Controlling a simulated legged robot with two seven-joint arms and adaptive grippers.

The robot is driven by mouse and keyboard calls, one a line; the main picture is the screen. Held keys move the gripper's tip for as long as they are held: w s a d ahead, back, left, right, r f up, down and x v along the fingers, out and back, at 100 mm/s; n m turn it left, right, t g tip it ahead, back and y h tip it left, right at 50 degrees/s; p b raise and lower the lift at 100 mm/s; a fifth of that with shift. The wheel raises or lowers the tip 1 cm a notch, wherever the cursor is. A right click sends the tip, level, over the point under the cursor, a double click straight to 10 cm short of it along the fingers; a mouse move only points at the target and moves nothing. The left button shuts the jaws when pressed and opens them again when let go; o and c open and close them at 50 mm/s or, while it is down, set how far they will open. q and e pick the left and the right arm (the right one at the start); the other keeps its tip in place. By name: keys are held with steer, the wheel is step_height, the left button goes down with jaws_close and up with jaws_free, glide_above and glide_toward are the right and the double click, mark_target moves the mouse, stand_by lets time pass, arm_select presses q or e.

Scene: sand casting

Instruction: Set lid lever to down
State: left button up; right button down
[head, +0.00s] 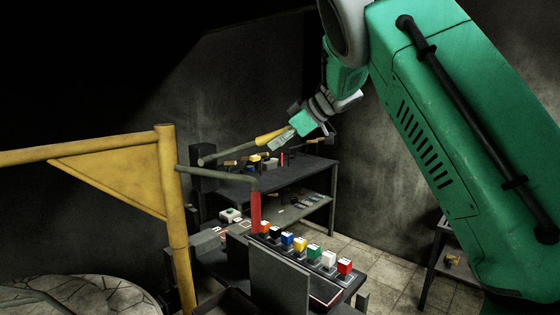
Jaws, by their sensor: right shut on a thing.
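A lever, a grey rod (228,152) with a yellow handle (268,137), slopes gently up to the right from beside a dark box. My right gripper (281,140), on the green arm from the upper right, is shut on the handle's right end. Its fingers are small and partly hidden in this view. A second bent grey rod with a red grip (255,212) hangs below and is apart from my gripper. No label shows which one is the lid lever. My left gripper is not in view.
A yellow post and bracket (172,205) stand at the left beside a round stone-like surface (85,295). Several coloured buttons (314,250) line a panel in front. A dark workbench (310,166) stands behind. Tiled floor (385,278) is clear at the right.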

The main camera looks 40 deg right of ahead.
steer(key=shift+g+h, duration=0.4)
steer(key=shift+g, duration=0.4)
steer(key=r, duration=0.1)
steer(key=w+r, duration=0.1)
steer(key=r, duration=0.1)
steer(key=a+r, duration=0.1)
steer(key=shift+w+r, duration=0.15)
steer(key=shift+w, duration=0.25)
steer(key=shift+w+r+g, duration=0.1)
steer(key=shift+r+g, duration=0.2)
steer(key=shift+r, duration=0.35)
steer(key=c, duration=1.3)
jaws_free()
steer(key=shift+w, duration=0.1)
steer(key=shift+w+a+f, duration=0.1)
steer(key=shift+a+f, duration=0.1)
steer(key=shift+a, duration=0.15)
steer(key=v, duration=1.1)
steer(key=shift+w+d, duration=0.1)
steer(key=shift+d, duration=0.1)
steer(key=shift+r, duration=0.2)
steer(key=shift+s+a+r, duration=0.2)
steer(key=shift+s+a, duration=0.05)
